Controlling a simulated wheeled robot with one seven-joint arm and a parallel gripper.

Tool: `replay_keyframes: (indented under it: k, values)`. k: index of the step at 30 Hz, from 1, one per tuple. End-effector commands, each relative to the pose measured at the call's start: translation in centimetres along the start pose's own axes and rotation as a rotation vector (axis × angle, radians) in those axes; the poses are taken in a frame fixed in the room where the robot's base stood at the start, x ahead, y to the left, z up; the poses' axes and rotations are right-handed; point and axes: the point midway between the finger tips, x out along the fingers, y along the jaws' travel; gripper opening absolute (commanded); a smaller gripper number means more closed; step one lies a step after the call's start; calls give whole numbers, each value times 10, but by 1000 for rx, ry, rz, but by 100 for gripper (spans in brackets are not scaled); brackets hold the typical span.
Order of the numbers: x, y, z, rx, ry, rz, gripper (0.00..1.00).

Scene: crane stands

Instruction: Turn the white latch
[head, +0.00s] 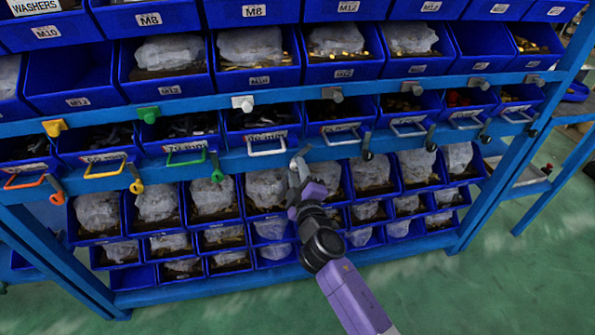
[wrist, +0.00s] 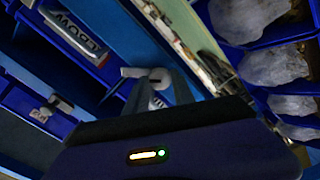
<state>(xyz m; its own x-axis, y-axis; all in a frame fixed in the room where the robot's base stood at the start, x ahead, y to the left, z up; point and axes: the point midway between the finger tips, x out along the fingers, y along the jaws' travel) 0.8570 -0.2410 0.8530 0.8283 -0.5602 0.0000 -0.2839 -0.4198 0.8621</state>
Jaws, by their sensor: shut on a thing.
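The white latch (head: 302,153) is on the blue rail of the rack, right of the white drawer handle (head: 267,149). In the wrist view its pale rounded end (wrist: 157,75) shows at my fingertips. My gripper (head: 296,174) reaches up to it from below right and is shut on it. In the wrist view my gripper (wrist: 148,97) points at the rail, and its fingers hide part of the latch. The latch's exact angle is hard to tell.
Green (head: 217,170), yellow (head: 137,184) and orange (head: 56,194) latches hang to the left, and a dark grey latch (head: 367,147) to the right. A white block (head: 243,103) sits on the upper rail. Bins with bagged parts stand close below the rail. Green floor is open in front.

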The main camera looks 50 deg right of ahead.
Motion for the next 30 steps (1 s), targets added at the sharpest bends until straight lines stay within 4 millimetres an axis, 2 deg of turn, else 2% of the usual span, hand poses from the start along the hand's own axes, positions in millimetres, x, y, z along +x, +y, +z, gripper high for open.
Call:
replay_keyframes:
  k: [15, 24, 30]
  values:
    - [0, -1, -1, -455, 2, -2, 0]
    - [-1, -2, -1, -610, 3, -2, 0]
    - [-1, -2, -1, -653, 3, -2, 0]
